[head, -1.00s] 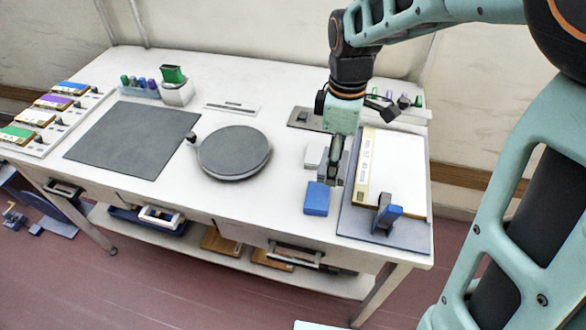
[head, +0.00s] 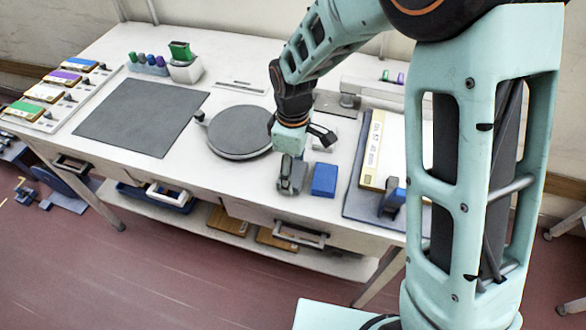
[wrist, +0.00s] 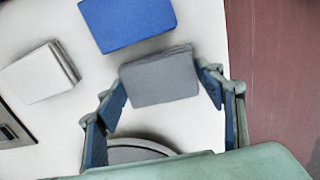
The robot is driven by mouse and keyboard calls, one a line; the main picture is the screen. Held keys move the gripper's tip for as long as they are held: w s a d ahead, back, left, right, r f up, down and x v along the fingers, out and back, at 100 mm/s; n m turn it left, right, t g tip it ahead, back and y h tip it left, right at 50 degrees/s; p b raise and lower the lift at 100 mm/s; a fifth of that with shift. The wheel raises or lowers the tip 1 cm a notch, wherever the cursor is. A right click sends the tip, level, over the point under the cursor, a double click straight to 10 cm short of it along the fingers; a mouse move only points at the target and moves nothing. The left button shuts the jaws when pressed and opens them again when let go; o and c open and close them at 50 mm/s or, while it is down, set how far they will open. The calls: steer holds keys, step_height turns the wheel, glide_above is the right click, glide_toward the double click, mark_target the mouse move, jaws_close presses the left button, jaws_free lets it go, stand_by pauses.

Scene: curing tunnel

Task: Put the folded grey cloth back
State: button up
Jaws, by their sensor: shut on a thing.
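The folded grey cloth (wrist: 160,80) is a small flat block between the two fingers of my gripper (wrist: 162,92) in the wrist view. My gripper is shut on it. In the head view my gripper (head: 291,176) is low over the front part of the white table, just left of a folded blue cloth (head: 324,180). The fingers mostly hide the grey cloth there, and I cannot tell whether it touches the table. The blue cloth (wrist: 127,22) and a folded white cloth (wrist: 40,73) also show in the wrist view, apart from the grey one.
A round grey turntable (head: 238,132) stands close left of my gripper. A dark mat (head: 140,117) lies further left. On the right, a grey board (head: 362,205) bears a white pad and a blue-tipped clamp (head: 393,200). The table's front edge is near my gripper.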

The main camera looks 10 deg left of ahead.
mark_target(293, 172)
steer(key=shift+f, duration=0.2)
steer(key=o, duration=1.1)
steer(key=shift+r, duration=0.1)
steer(key=shift+r, duration=0.1)
step_height(293, 172, up, 12)
steer(key=shift+p, duration=0.3)
steer(key=shift+r, duration=0.1)
